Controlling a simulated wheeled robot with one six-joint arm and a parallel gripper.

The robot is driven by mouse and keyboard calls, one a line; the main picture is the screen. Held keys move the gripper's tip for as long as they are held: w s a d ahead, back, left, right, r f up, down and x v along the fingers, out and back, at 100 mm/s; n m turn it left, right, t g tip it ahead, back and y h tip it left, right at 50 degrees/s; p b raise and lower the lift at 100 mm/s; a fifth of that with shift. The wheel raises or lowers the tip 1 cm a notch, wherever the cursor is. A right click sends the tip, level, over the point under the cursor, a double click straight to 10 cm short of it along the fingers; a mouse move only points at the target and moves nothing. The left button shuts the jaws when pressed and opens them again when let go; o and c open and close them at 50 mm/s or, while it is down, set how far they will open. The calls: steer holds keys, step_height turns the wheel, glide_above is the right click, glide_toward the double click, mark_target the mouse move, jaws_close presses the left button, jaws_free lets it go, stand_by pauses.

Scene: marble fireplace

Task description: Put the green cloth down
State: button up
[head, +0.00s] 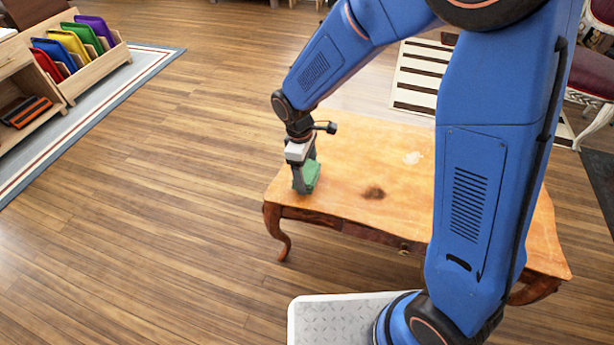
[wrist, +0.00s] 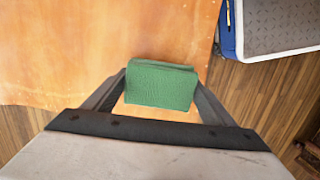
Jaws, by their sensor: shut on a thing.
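The green cloth (wrist: 160,86) is a small folded block between the two fingers of my gripper (wrist: 160,85) in the wrist view. My gripper is shut on it. In the head view my gripper (head: 304,184) points down at the left end of the wooden table (head: 345,150), with the cloth (head: 312,174) partly hidden behind its fingers. The cloth is at or just over the tabletop; I cannot tell whether it touches the wood.
A shelf with coloured trays (head: 75,42) stands at the far left on a rug. Open wooden floor lies to the left.

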steer(key=shift+f, duration=0.85)
steer(key=shift+f, duration=0.25)
steer(key=o, duration=1)
steer(key=shift+s+f, duration=0.1)
steer(key=shift+s, duration=0.1)
